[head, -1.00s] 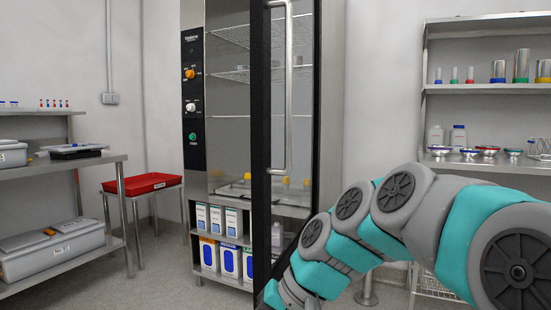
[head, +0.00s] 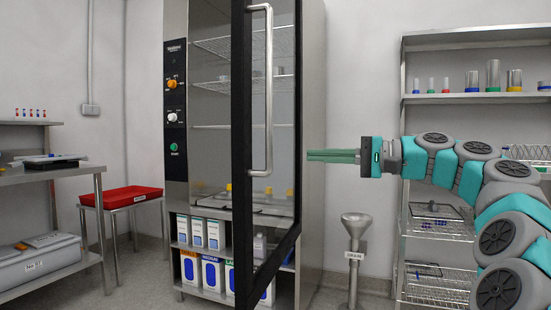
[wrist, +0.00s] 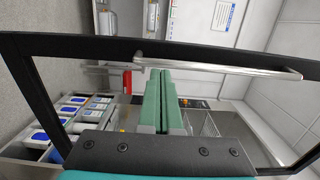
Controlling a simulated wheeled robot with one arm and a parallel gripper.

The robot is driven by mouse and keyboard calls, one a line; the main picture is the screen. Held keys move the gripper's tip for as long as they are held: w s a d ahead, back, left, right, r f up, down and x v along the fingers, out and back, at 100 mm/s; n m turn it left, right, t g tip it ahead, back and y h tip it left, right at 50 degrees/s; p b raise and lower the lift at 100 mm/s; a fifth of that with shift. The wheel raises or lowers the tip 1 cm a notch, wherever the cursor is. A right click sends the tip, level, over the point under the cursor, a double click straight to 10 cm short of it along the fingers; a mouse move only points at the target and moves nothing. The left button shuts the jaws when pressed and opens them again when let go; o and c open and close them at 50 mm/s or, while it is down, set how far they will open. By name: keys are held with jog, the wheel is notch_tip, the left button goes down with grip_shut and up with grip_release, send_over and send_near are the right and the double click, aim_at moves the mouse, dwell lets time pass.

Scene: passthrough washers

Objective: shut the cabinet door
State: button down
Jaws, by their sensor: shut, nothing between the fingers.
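The tall steel cabinet (head: 203,170) has a glass door in a black frame (head: 241,150), standing ajar toward me. A long steel bar handle (head: 268,90) runs upright on the door. My gripper (head: 312,155) is shut and empty, to the right of the door frame and handle in the head view, pointing left. In the wrist view my gripper (wrist: 165,75) points at the black door frame (wrist: 90,46), and the handle (wrist: 220,68) crosses just beyond the fingertips. I cannot tell whether the fingers touch the door.
A drain funnel stand (head: 355,240) is on the floor right of the cabinet. A steel shelf (head: 470,100) with cylinders stands at the right behind my arm. A red tray (head: 120,196) on a stand and a bench (head: 60,175) are at the left.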

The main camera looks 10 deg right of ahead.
aim_at(245, 154)
jog(key=b+x, duration=0.1)
jog(key=x, duration=1.2)
jog(key=shift+w+a+r, duration=0.1)
jog(key=shift+w+a, duration=0.05)
jog(key=shift+a, duration=0.2)
